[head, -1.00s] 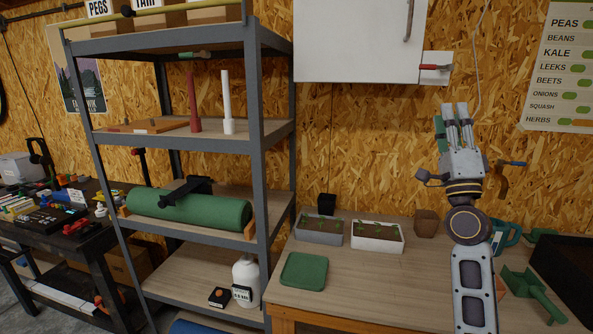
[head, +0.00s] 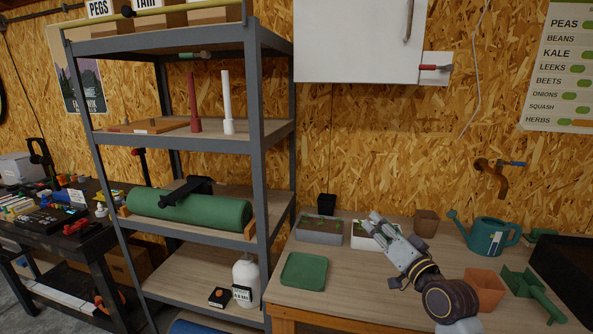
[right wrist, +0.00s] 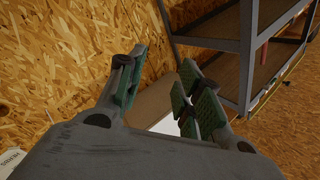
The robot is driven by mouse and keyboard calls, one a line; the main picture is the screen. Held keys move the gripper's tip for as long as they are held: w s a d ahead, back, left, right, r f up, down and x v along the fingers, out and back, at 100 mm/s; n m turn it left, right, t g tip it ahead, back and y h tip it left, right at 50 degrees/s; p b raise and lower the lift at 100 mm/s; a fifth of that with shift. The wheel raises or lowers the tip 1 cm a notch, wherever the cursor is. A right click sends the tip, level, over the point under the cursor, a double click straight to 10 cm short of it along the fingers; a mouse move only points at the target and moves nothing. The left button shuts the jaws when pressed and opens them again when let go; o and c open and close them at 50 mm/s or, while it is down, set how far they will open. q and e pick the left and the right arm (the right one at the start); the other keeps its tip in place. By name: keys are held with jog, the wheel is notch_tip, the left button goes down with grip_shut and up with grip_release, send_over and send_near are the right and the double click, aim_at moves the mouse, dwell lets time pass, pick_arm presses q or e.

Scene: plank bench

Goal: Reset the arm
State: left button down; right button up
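My right gripper (head: 378,222) is above the plank bench (head: 355,285), pointing to the upper left in the head view. It covers part of a white planter tray (head: 361,239) with soil and seedlings. In the right wrist view my right gripper (right wrist: 158,75) shows its green-padded fingers apart, with nothing between them. I cannot tell how high it is above the tray. My left gripper is not in view.
A grey planter tray (head: 318,232), a green tray (head: 304,271), a terracotta pot (head: 484,289), a brown pot (head: 426,223) and a teal watering can (head: 492,236) stand on the bench. A metal shelf (head: 258,180) rises at its left. A tap (head: 492,176) juts from the wall.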

jog(key=s+a+f+n+g+h, duration=0.15)
jog(key=s+f+g, duration=0.35)
jog(key=f, duration=0.6)
jog(key=s+f+n+g+h, duration=0.1)
jog(key=s+f+n+g, duration=0.15)
jog(key=s+f, duration=0.65)
jog(key=s+d+f+n+g+h, duration=0.25)
jog(key=s+f+g, duration=0.45)
jog(key=s+f, duration=0.75)
jog(key=s+f+g, duration=0.1)
jog(key=s+f, duration=0.2)
jog(key=f, duration=2.8)
jog(key=s+d+f, duration=0.3)
jog(key=s+f, duration=0.7)
jog(key=s, duration=0.1)
jog(key=s+d+f+g+h, duration=0.1)
jog(key=s+d+f, duration=0.2)
jog(key=s+f, duration=0.7)
jog(key=shift+s, duration=0.55)
jog(key=shift+d+f, duration=0.1)
